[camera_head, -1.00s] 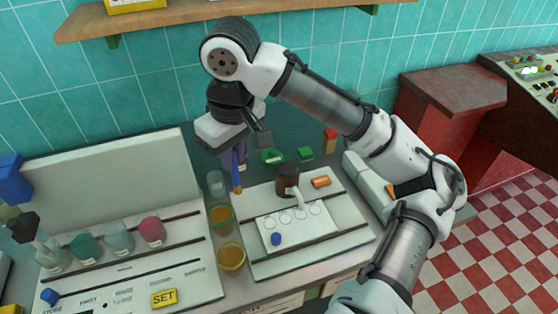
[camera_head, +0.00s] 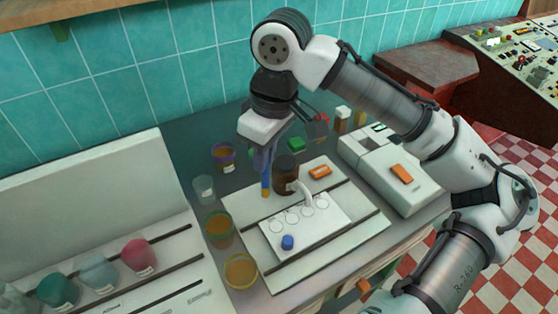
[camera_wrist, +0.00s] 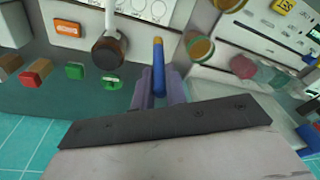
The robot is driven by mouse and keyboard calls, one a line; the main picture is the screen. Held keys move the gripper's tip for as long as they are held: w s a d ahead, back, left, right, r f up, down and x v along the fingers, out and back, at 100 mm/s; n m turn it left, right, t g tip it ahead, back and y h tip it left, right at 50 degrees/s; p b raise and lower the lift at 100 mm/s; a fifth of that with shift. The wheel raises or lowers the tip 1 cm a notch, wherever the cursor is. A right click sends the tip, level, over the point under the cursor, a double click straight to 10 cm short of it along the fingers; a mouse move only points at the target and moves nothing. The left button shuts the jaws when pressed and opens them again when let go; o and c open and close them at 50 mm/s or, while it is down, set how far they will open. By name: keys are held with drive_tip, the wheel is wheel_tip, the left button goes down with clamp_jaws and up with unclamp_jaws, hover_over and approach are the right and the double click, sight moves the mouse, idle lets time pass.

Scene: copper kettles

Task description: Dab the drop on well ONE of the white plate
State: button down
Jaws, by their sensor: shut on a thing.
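My gripper (camera_head: 262,160) is shut on a slim blue stick (camera_head: 267,178) with an orange-brown tip pointing down. In the wrist view the stick (camera_wrist: 159,72) stands between my two fingers (camera_wrist: 160,95). The white plate (camera_head: 322,232) lies on a pale board at right of centre. It has a row of round wells along its far side; their labels are too small to read. A blue knob-like piece (camera_head: 287,242) sits on its near left part. The stick's tip appears above and left of the plate, apart from it. I cannot make out a drop.
A brown bottle (camera_head: 286,172) stands close right of the stick, with a pale curved piece in front. Amber jars (camera_head: 240,271) and a clear glass (camera_head: 203,189) stand left. An orange block (camera_head: 320,172) lies behind the plate. A white box (camera_head: 395,175) stands right.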

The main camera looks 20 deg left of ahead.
drive_tip(key=s+d+f+n+g+b, duration=0.1)
drive_tip(key=d+f+n+b, duration=0.1)
drive_tip(key=f+b, duration=0.4)
drive_tip(key=shift+s+d+n, duration=0.3)
drive_tip(key=shift+d, duration=0.25)
drive_tip(key=shift+f, duration=0.65)
idle(2.8)
wheel_tip(320, 180, up, 7)
drive_tip(key=p, duration=0.7)
